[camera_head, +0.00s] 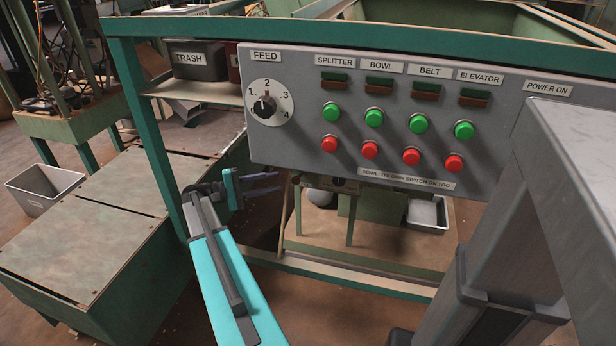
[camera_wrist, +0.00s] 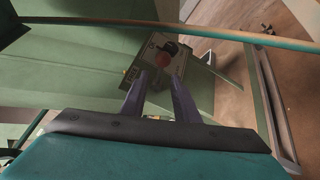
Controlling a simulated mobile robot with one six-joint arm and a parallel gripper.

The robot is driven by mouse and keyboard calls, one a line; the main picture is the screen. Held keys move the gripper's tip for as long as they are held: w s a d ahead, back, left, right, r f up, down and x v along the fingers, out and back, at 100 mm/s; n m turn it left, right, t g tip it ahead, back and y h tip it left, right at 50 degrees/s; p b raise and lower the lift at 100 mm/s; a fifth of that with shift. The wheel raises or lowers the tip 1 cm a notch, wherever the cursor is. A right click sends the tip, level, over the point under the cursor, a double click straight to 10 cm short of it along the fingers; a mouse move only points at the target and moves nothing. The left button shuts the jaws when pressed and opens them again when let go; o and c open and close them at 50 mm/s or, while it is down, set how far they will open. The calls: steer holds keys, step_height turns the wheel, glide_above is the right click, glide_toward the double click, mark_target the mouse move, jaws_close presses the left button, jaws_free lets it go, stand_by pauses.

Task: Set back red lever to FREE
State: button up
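The hub shows between and just beyond the fingertips, and nothing is held. In the head view, my gripper (camera_head: 279,182) is below the left end of the control panel. I cannot make out the red lever there.
The grey control panel (camera_head: 300,100) carries a FEED dial (camera_head: 265,104), switches, and green and red buttons. It stands close above my gripper, next to a green frame post (camera_head: 150,140). A low table (camera_head: 90,235) is at left. In the wrist view, a green rail (camera_wrist: 230,35) crosses above the plate.

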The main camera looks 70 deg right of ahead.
mark_target(299, 177)
steer(key=b+x, duration=0.2)
steer(key=x, duration=1.1)
steer(key=shift+s+d, duration=0.1)
steer(key=shift+s, duration=0.1)
jaws_close()
